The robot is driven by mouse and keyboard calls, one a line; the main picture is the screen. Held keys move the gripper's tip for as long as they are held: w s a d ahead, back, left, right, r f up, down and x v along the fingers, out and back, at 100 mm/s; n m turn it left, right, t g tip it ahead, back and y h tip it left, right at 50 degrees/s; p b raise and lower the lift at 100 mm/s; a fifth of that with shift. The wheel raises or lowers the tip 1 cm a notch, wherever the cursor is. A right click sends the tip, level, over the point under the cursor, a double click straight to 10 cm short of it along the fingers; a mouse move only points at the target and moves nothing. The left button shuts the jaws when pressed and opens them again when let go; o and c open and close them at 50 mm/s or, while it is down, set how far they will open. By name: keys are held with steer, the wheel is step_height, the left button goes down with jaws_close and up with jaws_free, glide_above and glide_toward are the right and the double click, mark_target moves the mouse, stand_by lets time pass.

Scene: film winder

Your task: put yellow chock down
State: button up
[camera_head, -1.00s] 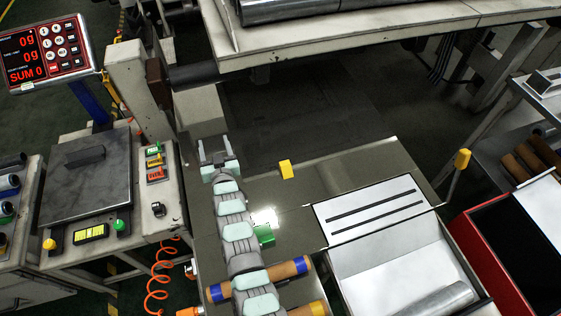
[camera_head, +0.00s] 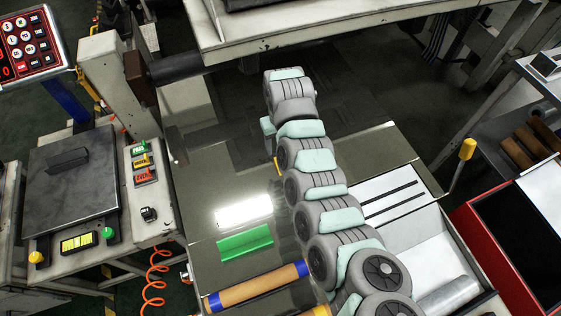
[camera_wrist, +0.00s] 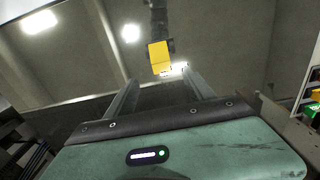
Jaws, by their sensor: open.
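The yellow chock (camera_wrist: 159,57) shows in the wrist view just past the fingertips of my gripper (camera_wrist: 160,76), near the middle between them. The two fingers are apart and I see no grip on the chock. In the head view only a thin yellow edge of the chock (camera_head: 278,167) shows beside my arm, on the shiny grey metal table (camera_head: 195,200). My arm hides the rest of it and most of my gripper there.
A green chock (camera_head: 245,243) lies on the table, left of my arm. Below it is a brown roll with blue ends (camera_head: 258,286). A white slotted panel (camera_head: 392,203) is to the right. A machine post (camera_head: 118,90) with a dark roller stands at the upper left.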

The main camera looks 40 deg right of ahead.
steer(key=f+b, duration=0.1)
steer(key=f, duration=0.2)
steer(key=f+b, duration=0.1)
steer(key=f, duration=0.2)
steer(key=f+b, duration=0.1)
steer(key=f, duration=0.2)
steer(key=shift+s+a+f+b, duration=0.2)
steer(key=shift+a+f+b, duration=0.05)
steer(key=shift+f+b, duration=0.1)
steer(key=shift+r, duration=0.1)
steer(key=shift+c, duration=0.5)
jaws_close()
